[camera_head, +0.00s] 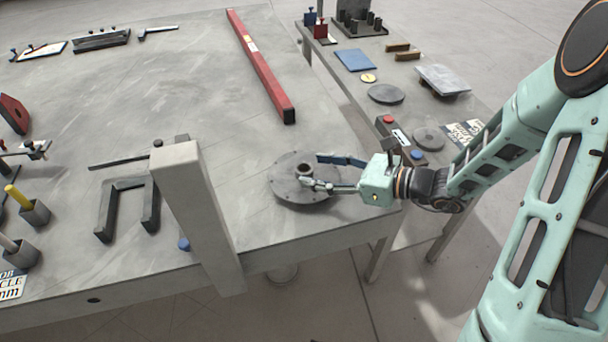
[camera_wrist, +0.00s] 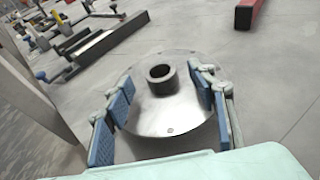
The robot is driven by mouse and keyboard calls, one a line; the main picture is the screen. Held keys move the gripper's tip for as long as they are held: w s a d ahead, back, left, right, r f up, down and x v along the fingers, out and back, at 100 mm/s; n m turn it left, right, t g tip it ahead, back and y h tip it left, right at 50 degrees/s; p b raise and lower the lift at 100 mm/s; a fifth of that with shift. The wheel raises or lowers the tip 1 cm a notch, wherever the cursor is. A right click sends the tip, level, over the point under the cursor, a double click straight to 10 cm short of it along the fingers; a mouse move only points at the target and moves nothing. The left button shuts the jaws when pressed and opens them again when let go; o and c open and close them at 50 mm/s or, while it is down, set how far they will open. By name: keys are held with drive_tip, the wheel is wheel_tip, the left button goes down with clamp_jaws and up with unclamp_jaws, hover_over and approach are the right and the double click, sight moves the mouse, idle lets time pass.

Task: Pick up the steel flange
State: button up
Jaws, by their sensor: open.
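The steel flange (camera_head: 290,190) is a round grey disc with a raised hollow hub at its middle. It lies flat on the grey table near the front right corner in the head view. In the wrist view the flange (camera_wrist: 170,118) lies between my fingers, with its hub (camera_wrist: 161,78) standing up. My gripper (camera_head: 312,172) is open over the flange, coming in from the right, one finger on each side of the hub. In the wrist view both blue finger pads of my gripper (camera_wrist: 162,105) are apart from the hub.
A grey upright post (camera_head: 195,205) stands at the table's front edge, left of the flange. A red bar (camera_head: 260,65) lies behind the flange. A side table (camera_head: 455,105) with several parts stands at right. The table's middle is clear.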

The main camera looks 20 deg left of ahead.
drive_tip(key=shift+x, duration=1)
drive_tip(key=shift+d, duration=0.1)
drive_tip(key=shift+c, duration=0.3)
clamp_jaws()
drive_tip(key=shift+r, duration=0.15)
